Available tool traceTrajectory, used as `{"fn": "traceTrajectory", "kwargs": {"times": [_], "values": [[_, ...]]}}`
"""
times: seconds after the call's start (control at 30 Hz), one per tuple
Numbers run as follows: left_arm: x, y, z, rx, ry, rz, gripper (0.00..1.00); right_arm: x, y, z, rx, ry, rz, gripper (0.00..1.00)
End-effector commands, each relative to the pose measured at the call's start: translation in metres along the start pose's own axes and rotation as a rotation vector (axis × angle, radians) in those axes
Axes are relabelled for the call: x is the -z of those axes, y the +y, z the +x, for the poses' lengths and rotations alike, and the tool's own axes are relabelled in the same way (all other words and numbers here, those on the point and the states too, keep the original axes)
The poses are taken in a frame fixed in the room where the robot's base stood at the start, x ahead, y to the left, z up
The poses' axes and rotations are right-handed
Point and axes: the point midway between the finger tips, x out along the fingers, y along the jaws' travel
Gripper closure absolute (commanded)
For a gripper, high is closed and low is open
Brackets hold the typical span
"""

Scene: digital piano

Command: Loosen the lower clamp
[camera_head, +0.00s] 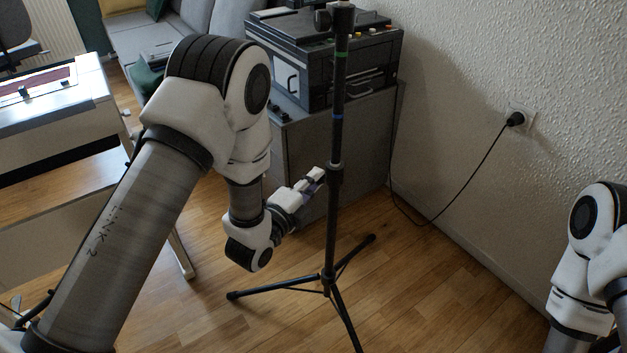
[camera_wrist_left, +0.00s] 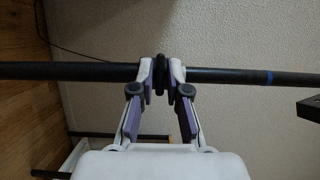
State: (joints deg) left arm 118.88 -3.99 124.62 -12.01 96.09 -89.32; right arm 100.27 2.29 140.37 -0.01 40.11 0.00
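A black stand with a slim upright pole (camera_head: 337,130) rises from a tripod base. The lower clamp (camera_head: 335,173) is a dark collar on the pole, below a blue ring. Its knob (camera_wrist_left: 161,76) shows in the left wrist view, in front of the pole (camera_wrist_left: 225,76), which runs across that picture. My left gripper (camera_head: 319,176) reaches the clamp from the left. In the left wrist view, its fingertips (camera_wrist_left: 161,82) sit on both sides of the knob and appear to press on it. My right gripper is out of view.
An upper clamp (camera_head: 323,18) is near the pole's top. A grey cabinet (camera_head: 350,140) with a black machine (camera_head: 350,65) stands behind. A wall socket with a plug (camera_head: 516,119) and hanging cable is to the right. The floor right of the stand is clear.

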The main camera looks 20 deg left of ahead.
Motion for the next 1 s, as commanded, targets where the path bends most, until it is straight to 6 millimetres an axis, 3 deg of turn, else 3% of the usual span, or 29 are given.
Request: {"fn": "traceTrajectory", "kwargs": {"times": [0.27, 0.47, 1.0], "values": [[0.0, -0.002, 0.0, -0.016, 0.0, -0.02, 1.0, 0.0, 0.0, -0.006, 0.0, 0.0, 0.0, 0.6], [0.0, -0.005, 0.0, -0.062, 0.0, -0.086, 1.0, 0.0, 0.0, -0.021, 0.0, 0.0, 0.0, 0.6], [-0.001, -0.011, 0.0, -0.323, -0.002, -0.467, 1.0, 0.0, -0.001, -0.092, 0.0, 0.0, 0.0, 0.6]]}}
